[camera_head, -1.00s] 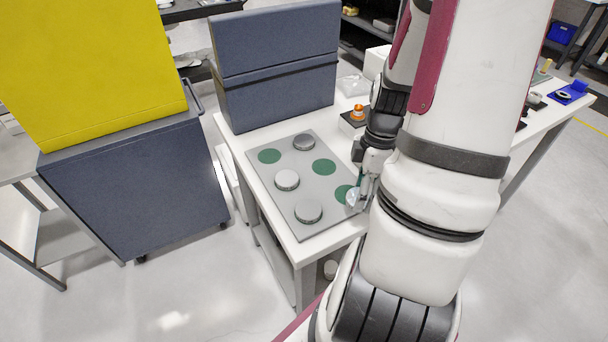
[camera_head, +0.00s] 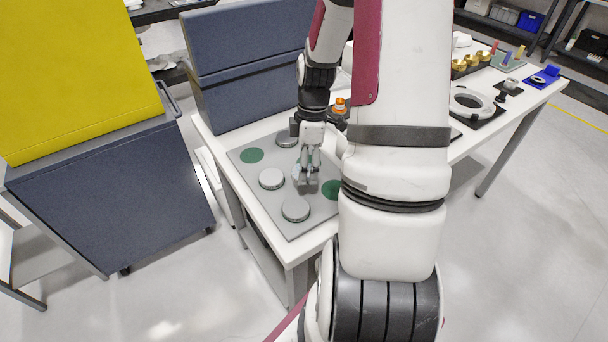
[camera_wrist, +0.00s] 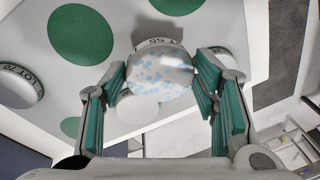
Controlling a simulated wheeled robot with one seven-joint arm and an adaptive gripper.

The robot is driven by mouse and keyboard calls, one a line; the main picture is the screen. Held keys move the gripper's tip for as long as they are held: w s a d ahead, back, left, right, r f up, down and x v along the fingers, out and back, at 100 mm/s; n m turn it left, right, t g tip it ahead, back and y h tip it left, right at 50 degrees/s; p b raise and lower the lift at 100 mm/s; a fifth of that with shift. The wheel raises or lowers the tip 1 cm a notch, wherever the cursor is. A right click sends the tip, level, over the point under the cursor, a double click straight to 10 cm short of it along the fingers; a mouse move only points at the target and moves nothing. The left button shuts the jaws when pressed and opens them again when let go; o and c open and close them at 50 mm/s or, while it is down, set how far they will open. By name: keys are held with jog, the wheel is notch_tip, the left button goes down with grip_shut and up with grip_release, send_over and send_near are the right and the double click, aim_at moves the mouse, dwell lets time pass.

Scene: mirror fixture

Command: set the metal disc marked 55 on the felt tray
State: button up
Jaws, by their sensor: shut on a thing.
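My gripper (camera_head: 306,182) is over the middle of the grey felt tray (camera_head: 262,206). Its fingers (camera_wrist: 164,95) are shut on a round metal disc (camera_wrist: 160,74) with "LOT 55" on its rim and pale blue patches on its face. In the head view the fingers hide most of this disc (camera_head: 297,172); its height above the tray is hard to tell. Green felt circles show at the tray's upper left (camera_head: 252,155) and right (camera_head: 333,189); one near the middle is mostly hidden by my gripper.
Three other discs sit on the tray: back (camera_head: 287,140), left (camera_head: 271,178) and front (camera_head: 295,210). A dark blue case (camera_head: 250,70) stands behind the tray. An orange-topped object (camera_head: 340,106) is at back right.

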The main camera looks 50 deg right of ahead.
jog(key=shift+w, duration=0.2)
jog(key=shift+f, duration=1.75)
jog(key=shift+f, duration=0.15)
jog(key=o, duration=1.1)
